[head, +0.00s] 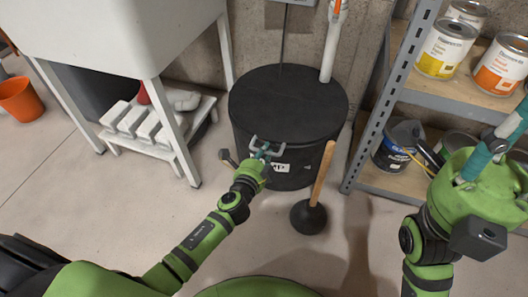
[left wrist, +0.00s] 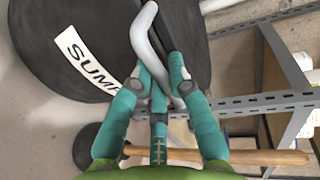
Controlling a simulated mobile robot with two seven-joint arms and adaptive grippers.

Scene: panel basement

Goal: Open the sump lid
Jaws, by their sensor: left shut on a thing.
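The sump is a black round tank (head: 270,165) with a white label on its front, and its flat black lid (head: 288,100) looks level on top. A grey bent handle (head: 265,150) sticks out at the lid's front edge; it also shows in the left wrist view (left wrist: 150,35). My left gripper (head: 260,152) is shut on this handle, its teal fingers on both sides of it in the left wrist view (left wrist: 160,80).
A plunger (head: 309,217) stands on the floor just right of the sump. A white pipe (head: 333,45) rises behind the lid. A metal shelf (head: 402,80) with paint cans stands right, and a white sink (head: 120,30) left. An orange bucket (head: 20,98) is far left.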

